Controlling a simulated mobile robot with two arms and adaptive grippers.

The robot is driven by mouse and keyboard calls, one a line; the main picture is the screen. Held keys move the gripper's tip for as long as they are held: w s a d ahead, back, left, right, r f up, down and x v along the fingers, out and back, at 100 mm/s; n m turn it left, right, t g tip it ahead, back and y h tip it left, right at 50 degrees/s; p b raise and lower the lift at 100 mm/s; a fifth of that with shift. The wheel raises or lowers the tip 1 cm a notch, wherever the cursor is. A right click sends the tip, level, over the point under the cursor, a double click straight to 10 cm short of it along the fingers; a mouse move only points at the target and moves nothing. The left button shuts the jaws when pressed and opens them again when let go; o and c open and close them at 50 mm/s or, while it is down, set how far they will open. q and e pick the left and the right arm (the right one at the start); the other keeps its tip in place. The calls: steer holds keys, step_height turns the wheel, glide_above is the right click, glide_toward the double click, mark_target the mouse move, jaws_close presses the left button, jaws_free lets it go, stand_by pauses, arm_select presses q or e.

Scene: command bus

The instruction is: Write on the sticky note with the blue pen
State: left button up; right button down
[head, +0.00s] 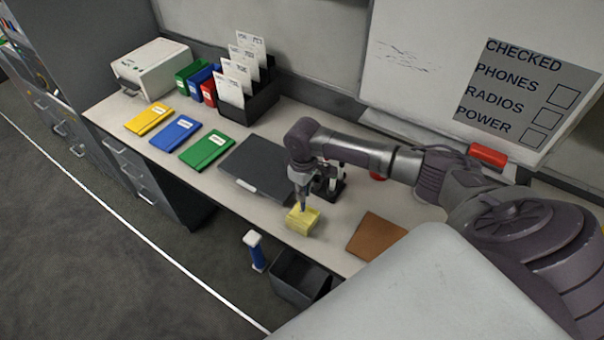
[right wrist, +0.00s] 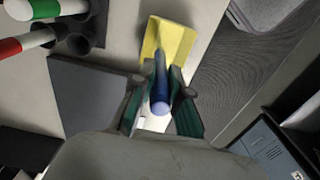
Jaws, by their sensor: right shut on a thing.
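The yellow sticky note pad (head: 304,222) lies near the front edge of the desk. It also shows in the right wrist view (right wrist: 178,38). My right gripper (head: 303,204) points down just above the pad. In the right wrist view my right gripper (right wrist: 160,98) is shut on the blue pen (right wrist: 161,88). The pen's far end reaches over the yellow pad; I cannot tell whether its tip touches the paper. No writing can be made out on the pad. My left gripper is out of view.
A dark pen holder (head: 329,187) stands close behind the pad. A dark clipboard-like slab (head: 256,168) lies to the left, a brown pad (head: 377,235) to the right. A black bin (head: 299,278) and a blue-white object (head: 255,250) are below the desk's front edge.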

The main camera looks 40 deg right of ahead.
steer(key=shift+d, duration=0.1)
steer(key=shift+s+d+p, duration=0.15)
steer(key=shift+d+p, duration=0.05)
steer(key=shift+p, duration=0.25)
stand_by(0.4)
steer(key=shift+s+a+p, duration=0.15)
steer(key=shift+s+p, duration=0.25)
steer(key=shift+p, duration=0.25)
stand_by(0.3)
steer(key=shift+s+p, duration=0.3)
steer(key=shift+p, duration=0.3)
steer(key=shift+a, duration=0.1)
